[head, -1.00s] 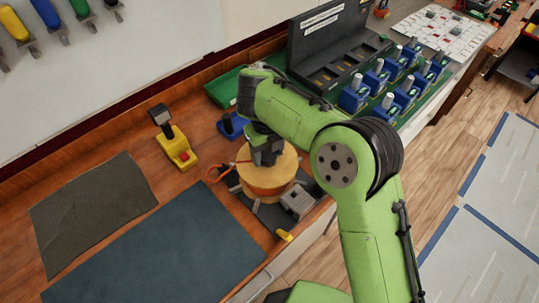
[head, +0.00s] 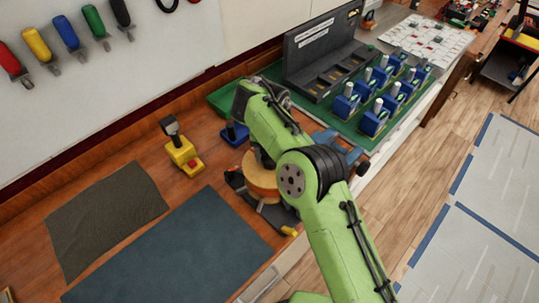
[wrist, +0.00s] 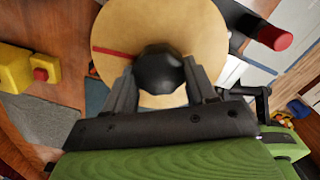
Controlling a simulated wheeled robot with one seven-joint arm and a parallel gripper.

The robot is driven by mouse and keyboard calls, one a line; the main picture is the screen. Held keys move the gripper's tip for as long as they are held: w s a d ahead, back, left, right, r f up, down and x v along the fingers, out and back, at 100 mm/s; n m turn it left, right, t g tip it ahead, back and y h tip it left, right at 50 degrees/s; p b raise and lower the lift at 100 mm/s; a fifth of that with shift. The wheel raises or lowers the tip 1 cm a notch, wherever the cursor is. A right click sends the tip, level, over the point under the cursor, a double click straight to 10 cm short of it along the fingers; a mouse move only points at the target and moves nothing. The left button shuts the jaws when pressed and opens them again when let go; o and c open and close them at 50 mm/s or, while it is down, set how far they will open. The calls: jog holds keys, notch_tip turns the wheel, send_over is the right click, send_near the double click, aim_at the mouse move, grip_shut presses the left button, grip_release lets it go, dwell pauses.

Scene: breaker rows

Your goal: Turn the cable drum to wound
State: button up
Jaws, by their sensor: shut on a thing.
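The cable drum (head: 262,181) is a round wooden spool on a dark base at the bench's front edge. In the wrist view its pale top disc (wrist: 122,25) fills the upper middle, with a red line (wrist: 115,53) running left from a black centre knob (wrist: 160,70). My gripper (wrist: 162,82) is over the drum, its two fingers on either side of the knob and shut on it. In the head view my arm hides the fingers and the drum's right part. No wound mark is legible.
A yellow box with a red button (head: 184,155) stands left of the drum, beside a blue block (head: 235,133). Blue breakers (head: 375,120) stand in rows on a green mat to the right. Two flat mats (head: 175,250) cover the left bench.

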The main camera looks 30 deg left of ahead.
jog(key=shift+m, duration=0.6)
jog(key=o, duration=1.5)
notch_tip(320, 180, up, 16)
jog(key=p, duration=0.8)
jog(key=shift+f, duration=0.15)
